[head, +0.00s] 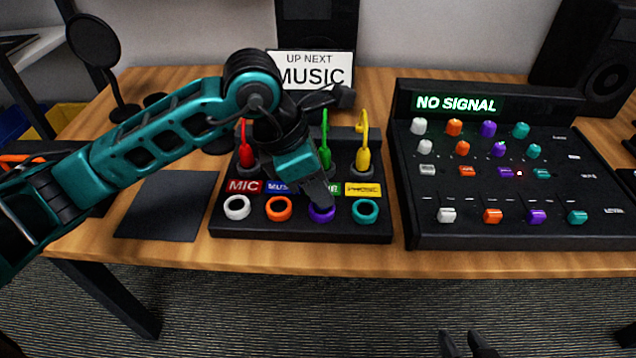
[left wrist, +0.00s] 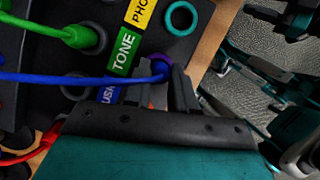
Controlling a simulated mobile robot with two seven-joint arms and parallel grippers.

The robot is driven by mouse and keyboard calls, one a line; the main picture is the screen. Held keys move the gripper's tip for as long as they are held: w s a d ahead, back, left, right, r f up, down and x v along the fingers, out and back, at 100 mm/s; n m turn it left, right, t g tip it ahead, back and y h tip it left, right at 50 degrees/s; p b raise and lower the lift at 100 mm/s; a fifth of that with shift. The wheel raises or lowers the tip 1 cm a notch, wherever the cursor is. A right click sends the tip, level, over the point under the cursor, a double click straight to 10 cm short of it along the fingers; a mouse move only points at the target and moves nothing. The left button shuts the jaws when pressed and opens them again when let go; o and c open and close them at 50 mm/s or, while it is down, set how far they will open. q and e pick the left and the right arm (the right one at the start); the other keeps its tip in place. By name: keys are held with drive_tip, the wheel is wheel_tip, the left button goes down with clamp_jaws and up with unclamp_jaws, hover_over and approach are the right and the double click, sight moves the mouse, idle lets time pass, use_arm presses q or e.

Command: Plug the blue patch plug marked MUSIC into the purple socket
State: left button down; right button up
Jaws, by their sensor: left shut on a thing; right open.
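The purple socket (head: 321,213) is third in the row of ring sockets on the black patch box. My left gripper (head: 318,196) points down right at it and covers part of its ring. In the left wrist view, my left gripper (left wrist: 166,88) is shut on the blue plug (left wrist: 160,70), whose blue cable runs off to the left. The purple ring (left wrist: 158,57) shows just around the plug; I cannot tell how deep the plug sits. The blue MUSIC label (head: 278,187) is partly covered. My right gripper (head: 465,343) is open and empty at the bottom edge.
Red (head: 245,150), green (head: 324,150) and yellow (head: 363,155) plugs stand in the box's rear row. White (head: 237,208), orange (head: 278,209) and teal (head: 365,211) sockets show no plug. The mixer (head: 425,235) reads NO SIGNAL. A sign (head: 312,70) reads UP NEXT MUSIC.

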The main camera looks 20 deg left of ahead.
use_arm(q)
drive_tip(key=c, duration=0.8)
unclamp_jaws()
drive_tip(key=shift+c, duration=0.2)
drive_tip(key=shift+o, duration=0.3)
drive_tip(key=o, duration=0.4)
drive_tip(key=shift+r, duration=0.1)
drive_tip(key=shift+r+p, duration=2.3)
drive_tip(key=shift+r, duration=1.15)
